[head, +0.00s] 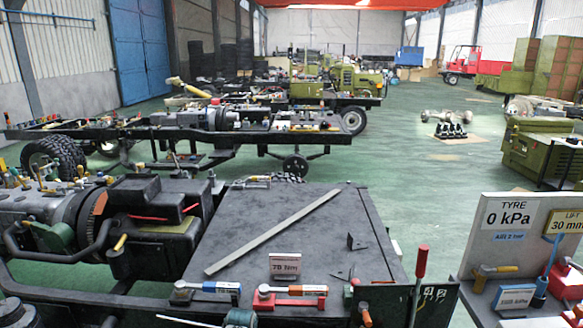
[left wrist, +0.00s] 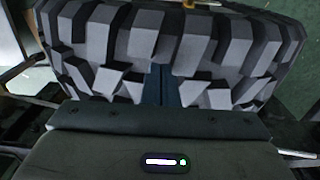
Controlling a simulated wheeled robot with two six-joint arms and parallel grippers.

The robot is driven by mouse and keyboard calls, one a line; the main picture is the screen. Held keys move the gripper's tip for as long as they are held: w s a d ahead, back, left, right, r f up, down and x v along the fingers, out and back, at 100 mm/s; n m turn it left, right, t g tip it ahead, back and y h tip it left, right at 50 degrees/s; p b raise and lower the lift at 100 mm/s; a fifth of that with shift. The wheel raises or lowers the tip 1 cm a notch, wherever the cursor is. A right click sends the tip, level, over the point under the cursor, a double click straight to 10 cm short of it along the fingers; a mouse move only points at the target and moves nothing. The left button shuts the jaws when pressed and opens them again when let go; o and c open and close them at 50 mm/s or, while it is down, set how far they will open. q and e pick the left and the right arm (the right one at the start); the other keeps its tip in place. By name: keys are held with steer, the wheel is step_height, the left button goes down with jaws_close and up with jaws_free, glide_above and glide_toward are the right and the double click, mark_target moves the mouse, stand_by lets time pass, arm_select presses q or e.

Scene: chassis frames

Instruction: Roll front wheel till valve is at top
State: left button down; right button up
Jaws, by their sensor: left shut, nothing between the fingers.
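A tyre (left wrist: 170,40) with chunky grey tread blocks fills most of the left wrist view, seen close up from its tread side. My left gripper (left wrist: 161,75) is shut and empty, its dark fingers pointing at the tread. The fingertips are at or very near the tread blocks; I cannot tell whether they touch. No valve can be made out; the wheel's side face is hidden from this view. A small yellowish thing (left wrist: 188,3) shows at the top edge, too cut off to identify. Neither gripper shows in the head view.
A dark chassis deck (head: 300,225) with a long metal bar (head: 275,232) lies in front. A panel (head: 510,225) at right reads TYRE 0 kPa and LIFT 30 mm. Tools line the deck's near edge. Another chassis (head: 200,135) stands behind. Green floor (head: 400,190) is open at right.

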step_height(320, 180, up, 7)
steer(key=p, duration=0.6)
